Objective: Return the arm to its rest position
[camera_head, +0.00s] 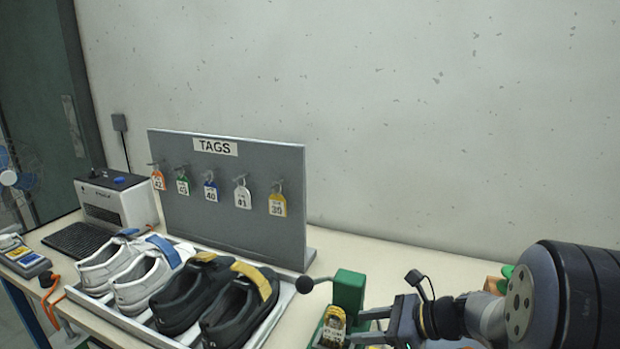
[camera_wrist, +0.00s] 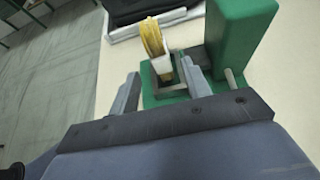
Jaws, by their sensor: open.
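My gripper (camera_head: 362,327) is at the lower right in the head view, close to a green block-shaped fixture (camera_head: 349,290). In the wrist view the two fingers of my gripper (camera_wrist: 160,90) are spread apart, with nothing clearly held between them. A yellow roll-like item (camera_wrist: 153,38) with a pale lower part stands on the green fixture's base (camera_wrist: 163,97), just beyond the fingertips. The same item (camera_head: 334,322) shows left of the fingers in the head view. I cannot tell whether a finger touches it.
A tray (camera_head: 290,300) with white shoes (camera_head: 132,268) and black shoes (camera_head: 212,296) lies left of the fixture. A grey TAGS board (camera_head: 255,160) with several hanging tags stands behind. A grey-white machine (camera_head: 118,200) is at the left. The pale tabletop (camera_head: 400,262) behind the fixture is clear.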

